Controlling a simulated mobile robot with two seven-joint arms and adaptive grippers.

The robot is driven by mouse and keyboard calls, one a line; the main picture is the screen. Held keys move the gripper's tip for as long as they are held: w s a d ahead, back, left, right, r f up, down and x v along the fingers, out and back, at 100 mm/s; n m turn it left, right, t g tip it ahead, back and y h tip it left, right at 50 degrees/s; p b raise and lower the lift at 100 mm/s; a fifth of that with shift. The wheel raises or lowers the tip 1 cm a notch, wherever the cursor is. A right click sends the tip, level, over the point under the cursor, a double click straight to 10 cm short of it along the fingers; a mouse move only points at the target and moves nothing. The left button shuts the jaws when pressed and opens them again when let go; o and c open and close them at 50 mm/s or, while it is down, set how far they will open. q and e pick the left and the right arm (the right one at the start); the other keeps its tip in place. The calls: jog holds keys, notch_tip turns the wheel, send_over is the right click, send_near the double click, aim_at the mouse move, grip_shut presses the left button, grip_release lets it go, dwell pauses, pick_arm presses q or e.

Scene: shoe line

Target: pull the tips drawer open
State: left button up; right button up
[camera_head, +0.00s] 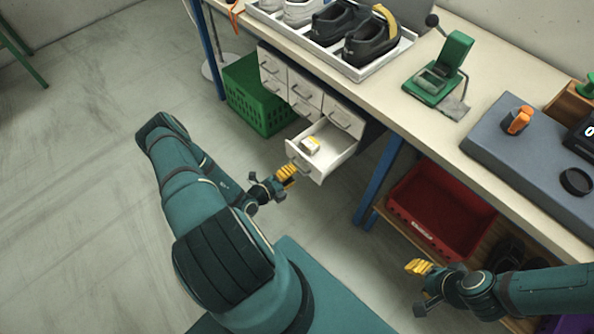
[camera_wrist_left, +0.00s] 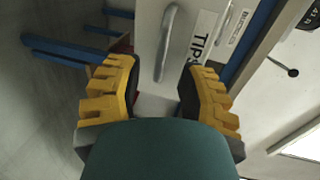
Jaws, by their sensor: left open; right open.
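The tips drawer (camera_head: 345,157) is white and stands pulled out from the lower row of the drawer unit under the bench. A small white and yellow box (camera_head: 310,146) lies inside it. In the left wrist view its front (camera_wrist_left: 188,35) carries a "TIPS" label and an upright-looking bar handle (camera_wrist_left: 166,45). My left gripper (camera_head: 288,173) is open just in front of the drawer front. In its wrist view the handle lies ahead between the two yellow fingers (camera_wrist_left: 160,78), which do not close on it. My right gripper (camera_head: 419,268) is open and empty at lower right, near the red crate.
The other drawers (camera_head: 303,88) of the unit are shut. A green crate (camera_head: 259,97) stands on the floor behind left. A blue table leg (camera_head: 378,182) and a red crate (camera_head: 440,208) are to the right. The floor at left is clear.

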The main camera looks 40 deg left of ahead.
pick_arm(q)
jog(key=v, duration=0.8)
jog(key=shift+s+r, duration=0.1)
jog(key=shift+s, duration=0.05)
